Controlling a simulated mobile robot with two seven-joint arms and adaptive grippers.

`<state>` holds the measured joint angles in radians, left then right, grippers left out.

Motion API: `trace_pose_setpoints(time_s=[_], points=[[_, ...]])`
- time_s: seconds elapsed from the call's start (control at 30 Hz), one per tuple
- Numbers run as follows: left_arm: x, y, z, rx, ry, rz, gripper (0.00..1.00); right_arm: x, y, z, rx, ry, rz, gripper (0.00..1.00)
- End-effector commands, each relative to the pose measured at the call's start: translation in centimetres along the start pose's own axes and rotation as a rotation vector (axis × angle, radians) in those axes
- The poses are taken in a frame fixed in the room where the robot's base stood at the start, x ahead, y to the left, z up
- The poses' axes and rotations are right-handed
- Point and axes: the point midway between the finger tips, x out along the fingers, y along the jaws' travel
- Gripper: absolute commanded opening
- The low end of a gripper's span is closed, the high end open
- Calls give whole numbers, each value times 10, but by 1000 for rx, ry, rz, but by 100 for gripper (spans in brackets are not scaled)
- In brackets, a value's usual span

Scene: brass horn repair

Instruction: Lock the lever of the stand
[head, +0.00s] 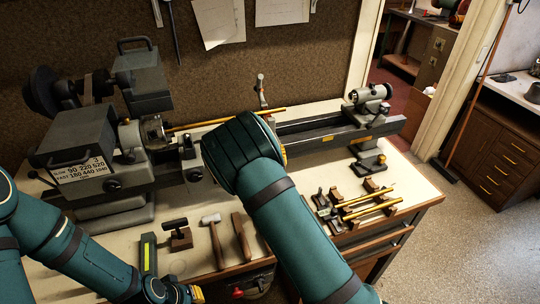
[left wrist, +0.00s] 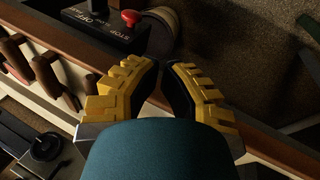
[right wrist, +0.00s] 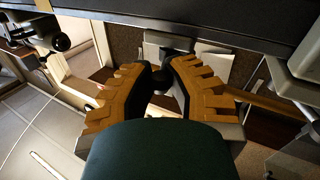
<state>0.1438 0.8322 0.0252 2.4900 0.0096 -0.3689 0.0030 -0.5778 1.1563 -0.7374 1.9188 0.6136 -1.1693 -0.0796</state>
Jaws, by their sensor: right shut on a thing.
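My right gripper (right wrist: 161,68) is shut on a dark lever with a rounded end (right wrist: 160,80), seen between its fingertips in the right wrist view. A grey block of what seems to be the stand (right wrist: 168,42) is just beyond it. In the head view my right wrist covers this grip and the middle of the lathe bed. An upright rest (head: 262,92) shows just behind my wrist. I cannot tell whether the held lever belongs to it. My left gripper (left wrist: 163,66) is shut and empty, low at the bench's front edge. It also shows in the head view (head: 197,294).
The lathe headstock (head: 85,138) stands left and the tailstock (head: 370,93) right on the bed (head: 335,132). A mallet (head: 213,235), another wooden-handled tool (head: 241,237) and brass rods (head: 368,204) lie in front. A red stop button (left wrist: 131,18) is near my left gripper.

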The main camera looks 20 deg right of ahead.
Motion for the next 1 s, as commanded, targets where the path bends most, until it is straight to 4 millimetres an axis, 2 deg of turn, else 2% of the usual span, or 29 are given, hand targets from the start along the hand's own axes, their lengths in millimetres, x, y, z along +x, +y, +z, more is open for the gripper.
trace_pose_setpoints(time_s=[0.03,0.43,0.7,1.0], points=[[9,-3,1,0,0,-1,0,1,6,5,0,6,-37,0],[48,-16,7,1,-3,-9,0,10,24,8,3,76,-383,0],[64,-22,16,7,-23,-6,0,16,31,8,-1,113,-570,0],[71,-25,21,10,-32,-5,0,20,33,7,-2,133,-674,0]])
